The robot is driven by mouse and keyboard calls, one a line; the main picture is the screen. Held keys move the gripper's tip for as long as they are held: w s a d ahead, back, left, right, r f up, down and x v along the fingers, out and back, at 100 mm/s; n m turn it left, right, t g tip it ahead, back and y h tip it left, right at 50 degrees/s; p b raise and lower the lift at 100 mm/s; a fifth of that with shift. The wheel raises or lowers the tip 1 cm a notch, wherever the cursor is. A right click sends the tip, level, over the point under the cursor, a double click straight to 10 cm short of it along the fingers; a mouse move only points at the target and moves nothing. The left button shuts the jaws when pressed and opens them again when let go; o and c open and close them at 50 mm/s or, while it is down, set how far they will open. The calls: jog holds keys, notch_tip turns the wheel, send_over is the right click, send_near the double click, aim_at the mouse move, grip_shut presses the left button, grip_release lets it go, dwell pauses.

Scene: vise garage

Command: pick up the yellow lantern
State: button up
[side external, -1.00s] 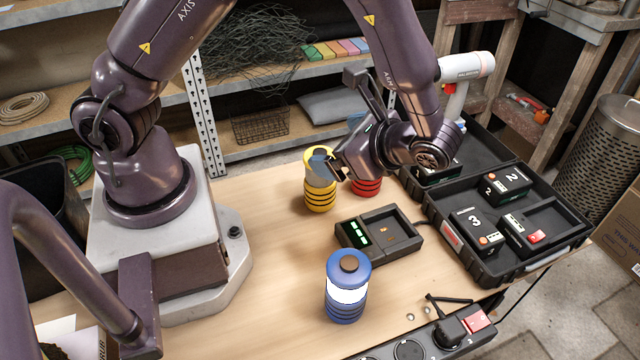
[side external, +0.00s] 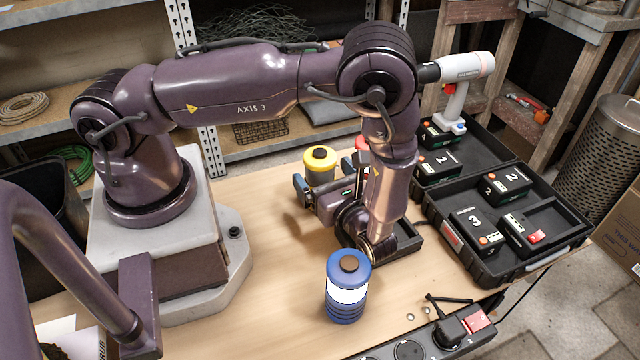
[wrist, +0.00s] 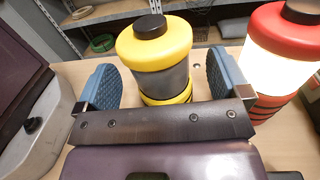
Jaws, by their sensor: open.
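The yellow lantern (side external: 319,160) stands upright on the workbench, with a dark knob on its top. In the wrist view the yellow lantern (wrist: 155,45) is between the two blue finger pads.
A lit red lantern (wrist: 283,50) stands close right of the yellow one. A blue lantern (side external: 348,290) stands nearer the camera. A charger (side external: 408,240) is partly behind my wrist. An open black case (side external: 470,262) with several battery packs lies at right.

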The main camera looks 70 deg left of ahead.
jog(key=shift+s+a, duration=0.1)
jog(key=shift+a, duration=0.8)
jog(key=shift+c, duration=0.3)
jog(key=c, duration=1.1)
jog(key=shift+r, duration=0.1)
